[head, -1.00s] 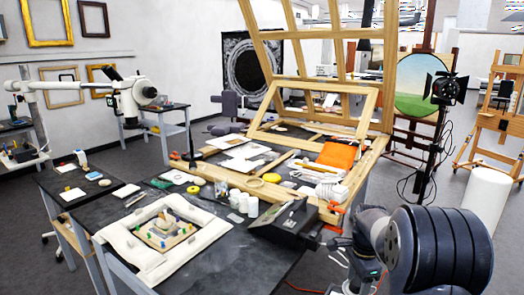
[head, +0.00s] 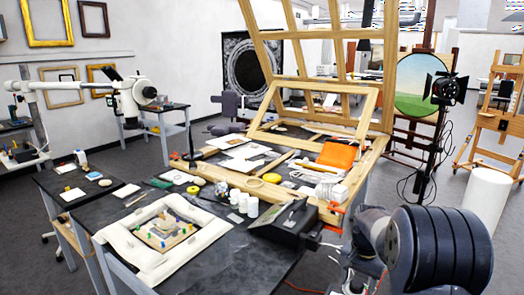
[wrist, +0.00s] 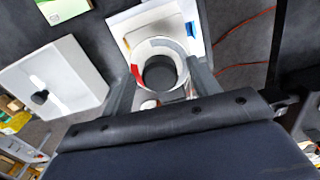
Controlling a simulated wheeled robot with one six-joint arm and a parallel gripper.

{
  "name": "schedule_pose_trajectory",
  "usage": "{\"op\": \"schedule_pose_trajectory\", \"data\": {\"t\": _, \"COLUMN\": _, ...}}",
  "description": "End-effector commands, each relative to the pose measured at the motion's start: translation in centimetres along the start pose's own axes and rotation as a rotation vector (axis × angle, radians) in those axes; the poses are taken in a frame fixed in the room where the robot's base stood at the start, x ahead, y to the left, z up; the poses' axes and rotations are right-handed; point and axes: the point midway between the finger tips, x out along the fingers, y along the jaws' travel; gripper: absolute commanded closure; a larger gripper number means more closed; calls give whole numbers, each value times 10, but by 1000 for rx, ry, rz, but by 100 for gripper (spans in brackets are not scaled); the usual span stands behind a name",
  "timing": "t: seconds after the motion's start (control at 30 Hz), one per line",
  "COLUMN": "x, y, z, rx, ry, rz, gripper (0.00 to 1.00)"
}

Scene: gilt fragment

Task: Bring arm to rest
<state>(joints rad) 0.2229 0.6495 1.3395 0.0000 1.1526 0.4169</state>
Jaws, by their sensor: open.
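In the wrist view my gripper (wrist: 160,78) is open, with one grey finger on each side. A white ring-shaped item (wrist: 152,48) with a dark centre and a red patch shows between and beyond the fingers. I cannot tell whether they touch it. In the head view my arm's dark rounded links fill the lower right, and the gripper's fingers cannot be made out there.
A black box (head: 283,224) and orange clamps (head: 335,207) sit at the table's right edge near my arm. A lamp stand (head: 427,150) and a white cylinder (head: 486,200) stand to the right. The wrist view shows a white tray (wrist: 62,85) and red cables (wrist: 243,66).

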Motion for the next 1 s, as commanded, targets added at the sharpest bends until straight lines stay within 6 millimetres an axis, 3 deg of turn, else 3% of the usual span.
{"op": "schedule_pose_trajectory", "data": {"t": 0.3, "x": 0, "y": 0, "z": 0, "rx": -147, "ry": 0, "rz": 0, "gripper": 42}}
{"op": "schedule_pose_trajectory", "data": {"t": 0.77, "x": 0, "y": 0, "z": 1, "rx": -163, "ry": 0, "rz": -1, "gripper": 42}}
{"op": "schedule_pose_trajectory", "data": {"t": 1.0, "x": -6, "y": -3, "z": 14, "rx": -190, "ry": 9, "rz": -12, "gripper": 42}}
